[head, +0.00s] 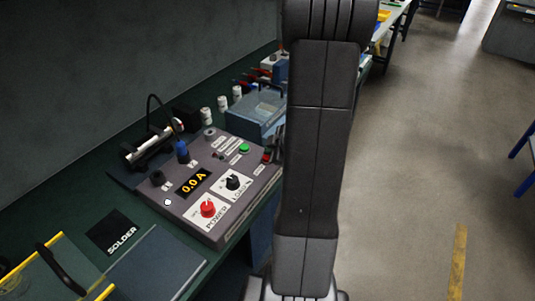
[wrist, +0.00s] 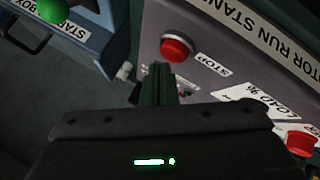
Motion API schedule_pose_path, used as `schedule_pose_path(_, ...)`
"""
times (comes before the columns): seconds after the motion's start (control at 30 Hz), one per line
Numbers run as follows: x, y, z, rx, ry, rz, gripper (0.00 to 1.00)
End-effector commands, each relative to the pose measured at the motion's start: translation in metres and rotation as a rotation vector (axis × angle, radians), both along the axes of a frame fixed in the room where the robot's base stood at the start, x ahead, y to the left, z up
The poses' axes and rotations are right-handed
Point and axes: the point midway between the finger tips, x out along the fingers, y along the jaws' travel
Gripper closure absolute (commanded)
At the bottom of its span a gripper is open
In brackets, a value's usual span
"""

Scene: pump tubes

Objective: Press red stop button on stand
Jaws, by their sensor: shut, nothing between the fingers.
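The motor run stand is a grey control box (head: 230,215) on the bench in the head view. It also fills the upper right of the wrist view (wrist: 205,40). Its red stop button (wrist: 176,47) is round, with an upside-down STOP label beside it in the wrist view. In the head view the button (head: 267,156) is small, near the box's far right corner, beside my arm. My gripper (wrist: 160,72) is shut and empty. Its fingertips appear just below the button in the wrist view; I cannot tell whether they touch it.
The stand carries a red power knob (head: 208,208), a black load knob (head: 233,181) and a green button (head: 244,147). A blue box (wrist: 88,35) with a green button (wrist: 50,10) is at the wrist view's upper left. Floor (head: 420,160) to the right is clear.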

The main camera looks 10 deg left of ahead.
Motion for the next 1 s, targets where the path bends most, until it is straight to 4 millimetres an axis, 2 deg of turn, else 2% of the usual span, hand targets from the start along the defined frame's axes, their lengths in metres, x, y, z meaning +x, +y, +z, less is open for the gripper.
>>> schedule_pose_path(0.07,0.0,0.0,0.006,0.0,0.0,0.0,1.0)
schedule_pose_path(0.47,0.0,0.0,0.007,0.001,0.0,0.001,1.0)
schedule_pose_path(1.0,0.0,0.0,0.056,0.0,-0.001,0.001,1.0)
